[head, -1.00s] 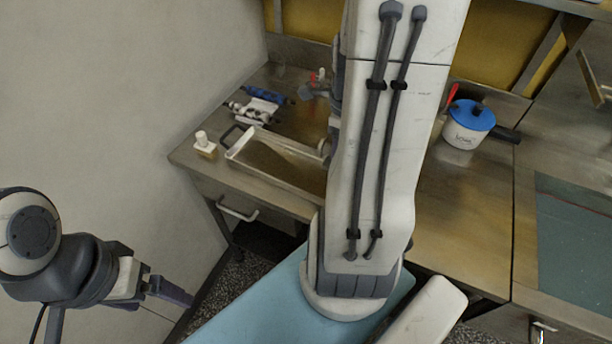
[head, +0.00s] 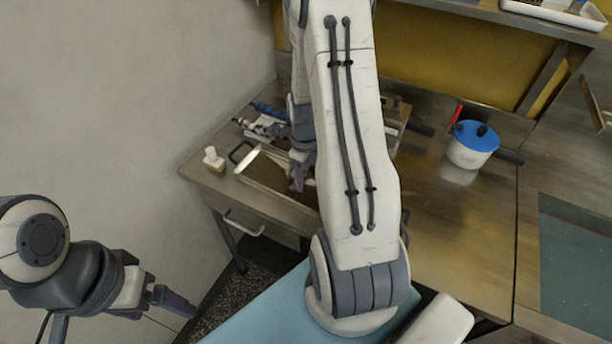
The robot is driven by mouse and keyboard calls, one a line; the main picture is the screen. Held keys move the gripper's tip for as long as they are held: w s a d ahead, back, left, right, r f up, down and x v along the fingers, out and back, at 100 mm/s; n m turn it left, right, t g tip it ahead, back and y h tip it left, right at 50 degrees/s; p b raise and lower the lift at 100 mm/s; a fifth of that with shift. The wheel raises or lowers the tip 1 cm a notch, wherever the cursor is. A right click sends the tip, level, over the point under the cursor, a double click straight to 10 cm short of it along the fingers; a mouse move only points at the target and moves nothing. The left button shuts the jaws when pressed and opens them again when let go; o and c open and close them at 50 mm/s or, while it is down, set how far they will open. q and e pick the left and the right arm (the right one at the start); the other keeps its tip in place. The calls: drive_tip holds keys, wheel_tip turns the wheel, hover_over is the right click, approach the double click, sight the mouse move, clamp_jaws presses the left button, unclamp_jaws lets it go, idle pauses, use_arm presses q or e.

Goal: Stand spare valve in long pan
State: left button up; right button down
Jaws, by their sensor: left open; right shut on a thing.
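The long pan (head: 247,163) is a shallow metal tray with a pale rim and a dark handle, at the left of the steel bench. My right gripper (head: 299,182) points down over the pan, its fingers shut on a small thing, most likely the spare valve. The held thing is barely visible, so I cannot tell its tilt or whether it touches the pan floor. My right arm hides the pan's right part. My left gripper (head: 178,300) is open and empty, off the bench at the lower left.
A small white-topped bottle (head: 213,160) stands at the bench's left corner. Blue and dark tools (head: 265,122) lie behind the pan. A white pot with a blue lid (head: 470,146) stands at the right. The bench between my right arm and the pot is largely clear.

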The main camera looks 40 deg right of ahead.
drive_tip(key=shift+f, duration=0.5)
drive_tip(key=shift+f, duration=0.1)
drive_tip(key=shift+f, duration=0.15)
drive_tip(key=shift+c, duration=1.2)
unclamp_jaws()
